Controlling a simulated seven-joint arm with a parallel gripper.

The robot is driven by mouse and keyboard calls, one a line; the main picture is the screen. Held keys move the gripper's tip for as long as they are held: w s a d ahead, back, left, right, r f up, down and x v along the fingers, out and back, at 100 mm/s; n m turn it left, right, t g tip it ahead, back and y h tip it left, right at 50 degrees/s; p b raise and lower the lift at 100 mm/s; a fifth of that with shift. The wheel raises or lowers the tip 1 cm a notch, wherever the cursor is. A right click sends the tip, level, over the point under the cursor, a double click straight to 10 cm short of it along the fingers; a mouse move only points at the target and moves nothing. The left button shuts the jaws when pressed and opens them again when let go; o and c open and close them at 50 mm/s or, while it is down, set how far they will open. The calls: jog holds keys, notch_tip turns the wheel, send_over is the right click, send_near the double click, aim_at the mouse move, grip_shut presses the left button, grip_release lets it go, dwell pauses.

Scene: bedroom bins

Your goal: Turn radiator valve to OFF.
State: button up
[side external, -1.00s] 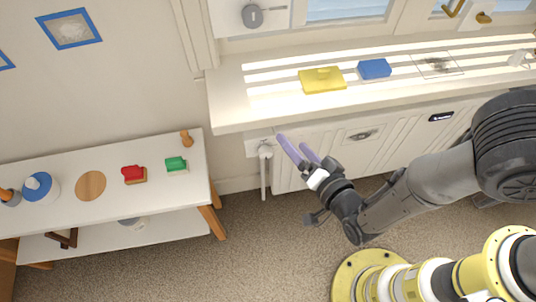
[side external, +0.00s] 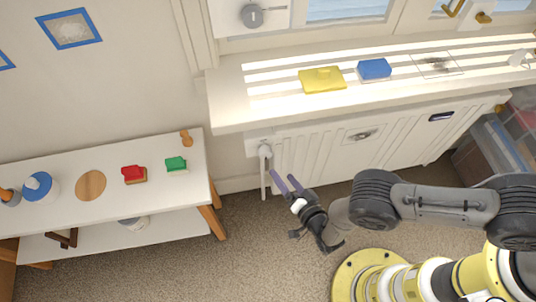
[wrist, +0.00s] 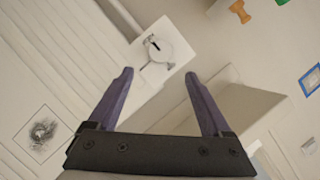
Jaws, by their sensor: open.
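The radiator valve (side external: 265,151) is a white knob on a pipe at the left end of the white radiator (side external: 310,155), under the windowsill. In the wrist view the valve (wrist: 158,48) is a round white face with a short dark mark, in front of a pale square plate. My gripper (side external: 282,177) has purple fingers and is open and empty. It is below and slightly right of the valve in the side view. In the wrist view the valve lies beyond the fingertips (wrist: 160,75), between their lines and apart from them.
The windowsill (side external: 230,105) overhangs the radiator and holds a yellow item (side external: 322,79) and a blue item (side external: 375,69). A white shelf table (side external: 60,188) with small objects stands at left. Clear bins (side external: 490,150) stand at right. Carpet between is open.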

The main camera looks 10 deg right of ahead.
aim_at(268, 155)
jog(key=x, duration=1.1)
grip_shut()
